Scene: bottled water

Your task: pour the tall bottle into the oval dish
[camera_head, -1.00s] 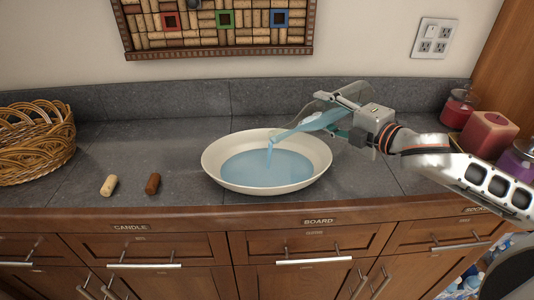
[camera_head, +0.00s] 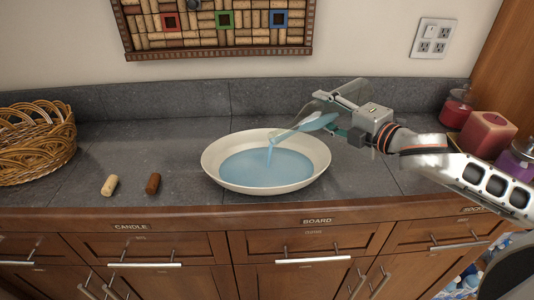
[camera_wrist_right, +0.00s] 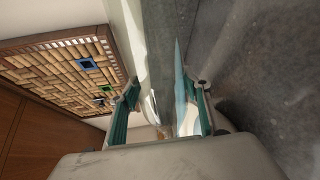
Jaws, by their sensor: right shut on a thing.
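The oval dish (camera_head: 314,172) is a wide cream bowl on the grey counter in the head view. It holds a pool of blue liquid (camera_head: 265,168). My right gripper (camera_head: 335,112) is shut on the tall bottle (camera_head: 318,123), a clear bottle with blue liquid inside, tilted with its mouth to the lower left above the dish. A thin blue stream (camera_head: 270,152) runs from its mouth into the dish. In the right wrist view the gripper's green-lined fingers (camera_wrist_right: 160,110) sit on both sides of the bottle (camera_wrist_right: 184,100). My left gripper is not in view.
A wicker basket (camera_head: 30,145) stands at the left. A light cork (camera_head: 109,186) and a dark cork (camera_head: 153,184) lie left of the dish. Candles (camera_head: 487,135) stand at the right. A cork board (camera_head: 215,25) hangs on the wall behind. The counter between basket and dish is mostly clear.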

